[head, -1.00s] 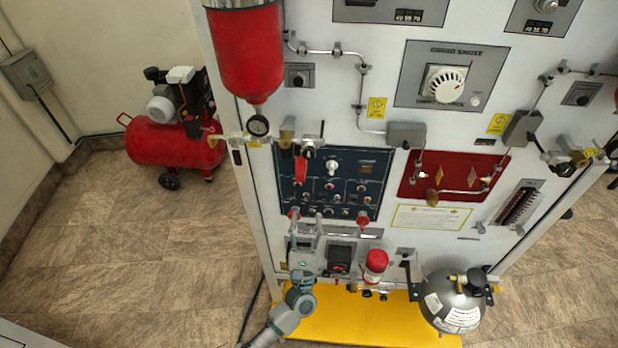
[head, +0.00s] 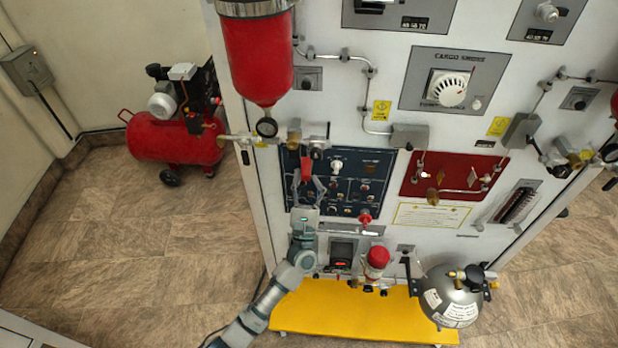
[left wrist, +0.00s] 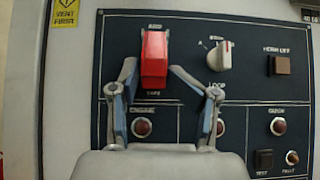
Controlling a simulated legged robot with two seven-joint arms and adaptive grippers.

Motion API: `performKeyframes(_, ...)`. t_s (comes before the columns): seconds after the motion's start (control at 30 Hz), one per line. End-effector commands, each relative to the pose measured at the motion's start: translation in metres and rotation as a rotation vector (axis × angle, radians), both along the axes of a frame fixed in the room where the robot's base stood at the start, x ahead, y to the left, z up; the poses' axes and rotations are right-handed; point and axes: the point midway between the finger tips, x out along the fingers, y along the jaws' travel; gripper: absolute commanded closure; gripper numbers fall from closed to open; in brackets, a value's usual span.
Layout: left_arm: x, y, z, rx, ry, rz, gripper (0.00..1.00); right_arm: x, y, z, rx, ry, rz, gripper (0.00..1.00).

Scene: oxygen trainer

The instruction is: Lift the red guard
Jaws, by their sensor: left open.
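The red guard (left wrist: 154,55) is on the upper left of a dark blue switch panel, above a label that reads SAFE. It also shows in the head view (head: 306,169), below a brass valve. My left gripper (left wrist: 153,70) is open, with one finger on each side of the guard's lower part. A gap shows on both sides; whether either finger touches it I cannot tell. In the head view, my left gripper (head: 308,184) reaches up to the panel from below. My right gripper is not in view.
The blue panel (left wrist: 250,112) has a white rotary knob (left wrist: 219,56) right of the guard, a brown square button (left wrist: 280,65) and several red lamps. A red cylinder (head: 258,60) and a brass valve (head: 293,134) hang above. A yellow base (head: 340,318) lies below.

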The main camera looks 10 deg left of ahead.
Motion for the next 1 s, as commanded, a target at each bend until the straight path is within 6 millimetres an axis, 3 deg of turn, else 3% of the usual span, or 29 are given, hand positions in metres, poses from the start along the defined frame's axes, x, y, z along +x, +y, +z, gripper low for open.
performKeyframes(0.03,0.0015,0.0058,0.0016,-0.009,-0.004,0.011,0.85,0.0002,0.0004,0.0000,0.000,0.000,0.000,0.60)
performKeyframes(0.1,0.0020,0.0057,0.0020,-0.009,-0.004,0.013,1.00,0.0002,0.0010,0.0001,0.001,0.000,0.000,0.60)
performKeyframes(1.0,0.0014,0.0008,0.0083,-0.007,-0.004,0.013,1.00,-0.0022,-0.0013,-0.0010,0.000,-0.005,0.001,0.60)
